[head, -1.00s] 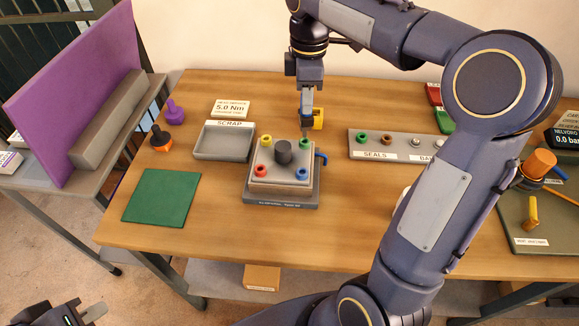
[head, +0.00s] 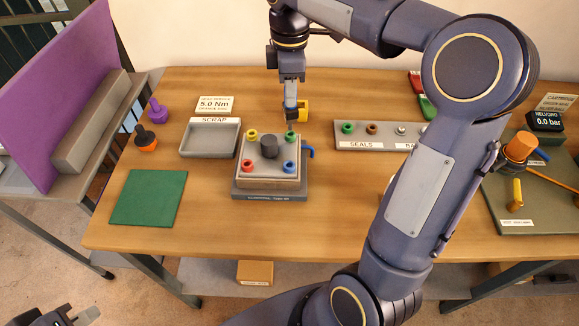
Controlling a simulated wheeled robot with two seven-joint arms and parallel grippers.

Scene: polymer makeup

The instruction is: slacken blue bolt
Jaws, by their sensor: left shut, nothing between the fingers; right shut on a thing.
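The blue bolt (head: 289,166) sits at the front right corner of a beige block on a grey base (head: 270,195). The green bolt (head: 291,135) is at its back right, yellow (head: 252,134) at back left and red (head: 248,165) at front left. A dark round post (head: 268,146) stands in the middle. My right gripper (head: 291,115) points down over the green bolt, shut on a yellow tool (head: 303,109); its tip is at or just above that bolt, contact unclear. My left gripper (head: 88,315) is shut and empty at the bottom left, off the table.
A grey scrap tray (head: 182,154) and green mat (head: 130,215) lie left of the block. A seals rack (head: 345,129) is at right. My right arm hides much of the table's right side.

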